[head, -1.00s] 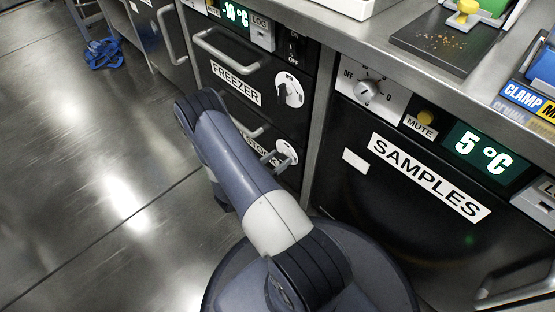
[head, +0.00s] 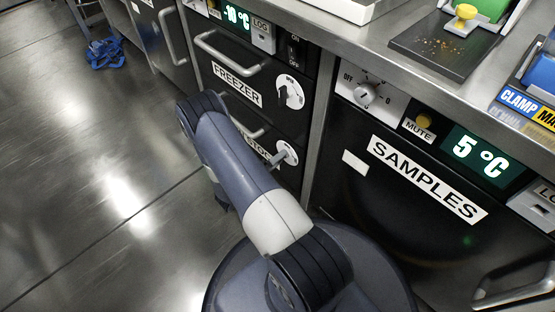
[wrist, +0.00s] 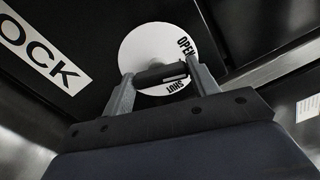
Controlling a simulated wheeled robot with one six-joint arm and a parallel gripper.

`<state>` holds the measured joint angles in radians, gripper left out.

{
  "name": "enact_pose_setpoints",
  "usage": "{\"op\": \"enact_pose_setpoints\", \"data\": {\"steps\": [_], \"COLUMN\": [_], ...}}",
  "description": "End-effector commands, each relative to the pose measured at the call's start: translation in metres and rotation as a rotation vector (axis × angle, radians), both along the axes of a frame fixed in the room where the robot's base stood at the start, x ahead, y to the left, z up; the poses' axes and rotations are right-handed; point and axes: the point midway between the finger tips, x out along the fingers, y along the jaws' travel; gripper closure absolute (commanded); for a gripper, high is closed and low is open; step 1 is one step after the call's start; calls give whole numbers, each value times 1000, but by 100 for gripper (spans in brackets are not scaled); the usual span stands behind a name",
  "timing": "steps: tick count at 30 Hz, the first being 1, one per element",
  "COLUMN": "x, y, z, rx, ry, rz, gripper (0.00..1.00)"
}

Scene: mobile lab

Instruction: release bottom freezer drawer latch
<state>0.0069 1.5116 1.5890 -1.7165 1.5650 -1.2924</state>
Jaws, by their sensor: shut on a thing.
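The bottom freezer drawer (head: 236,112) is a black front under the drawer marked FREEZER, with a label partly hidden by my arm. Its latch dial is a white disc (wrist: 148,45) marked OPEN and SHUT, and it also shows in the head view (head: 290,150). A dark latch handle (wrist: 152,76) crosses the disc, with its end nearer SHUT than OPEN hard to tell. My gripper (wrist: 161,73) is shut on the latch handle, with one finger at each end of it. In the head view my arm hides most of the gripper.
The upper freezer drawer has a bar handle (head: 230,55) and its own dial (head: 290,92). The black SAMPLES door (head: 400,220) stands to the right, under the steel counter (head: 345,45).

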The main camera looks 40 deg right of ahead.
Motion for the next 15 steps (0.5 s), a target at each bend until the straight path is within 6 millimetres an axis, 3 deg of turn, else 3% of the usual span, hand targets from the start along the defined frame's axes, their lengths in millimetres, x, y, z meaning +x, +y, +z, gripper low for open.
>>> {"op": "enact_pose_setpoints", "data": {"steps": [15], "x": [1], "y": [0], "z": [0], "rx": [-40], "ry": [292], "rz": [1], "gripper": [66]}}
